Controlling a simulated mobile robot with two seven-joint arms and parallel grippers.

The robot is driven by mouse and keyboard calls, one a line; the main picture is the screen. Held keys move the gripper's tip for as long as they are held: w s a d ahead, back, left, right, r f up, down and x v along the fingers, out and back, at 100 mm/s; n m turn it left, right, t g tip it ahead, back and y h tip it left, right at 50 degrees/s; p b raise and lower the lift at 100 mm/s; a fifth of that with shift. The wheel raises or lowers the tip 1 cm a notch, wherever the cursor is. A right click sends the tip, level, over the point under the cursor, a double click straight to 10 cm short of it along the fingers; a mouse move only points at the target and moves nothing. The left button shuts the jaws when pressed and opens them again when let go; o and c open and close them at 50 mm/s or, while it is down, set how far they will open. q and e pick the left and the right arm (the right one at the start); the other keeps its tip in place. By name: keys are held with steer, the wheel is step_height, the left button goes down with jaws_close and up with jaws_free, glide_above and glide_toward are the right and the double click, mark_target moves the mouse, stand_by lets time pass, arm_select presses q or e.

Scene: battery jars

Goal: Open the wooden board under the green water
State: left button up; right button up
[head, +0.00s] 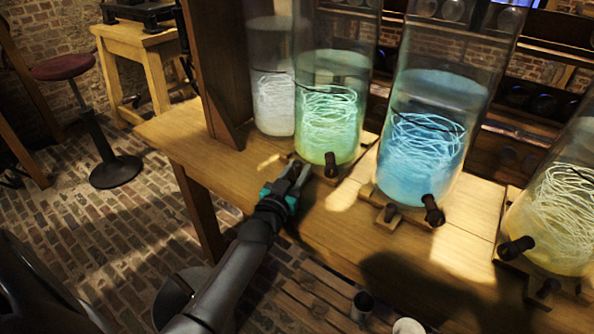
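The glass jar of green water (332,115) stands on the wooden table, with a dark tap (331,165) low on its front. The wooden board under it (357,170) shows only as a strip beside the jar's base. A small dark knob (295,157) is at the board's front left. My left gripper (298,170), with a teal band, reaches in from the lower left, its fingertips at or just in front of this knob. Whether the fingers grip it I cannot tell. My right gripper is not in view.
A jar of blue water (425,150) stands to the right on its own board, with a protruding tap (433,210) and knob. A yellow jar (560,215) is at far right, a pale jar (273,100) at left. A wooden post (215,70) rises at the table's left.

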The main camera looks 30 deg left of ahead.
arm_select(q)
jaws_close()
stand_by(1.0)
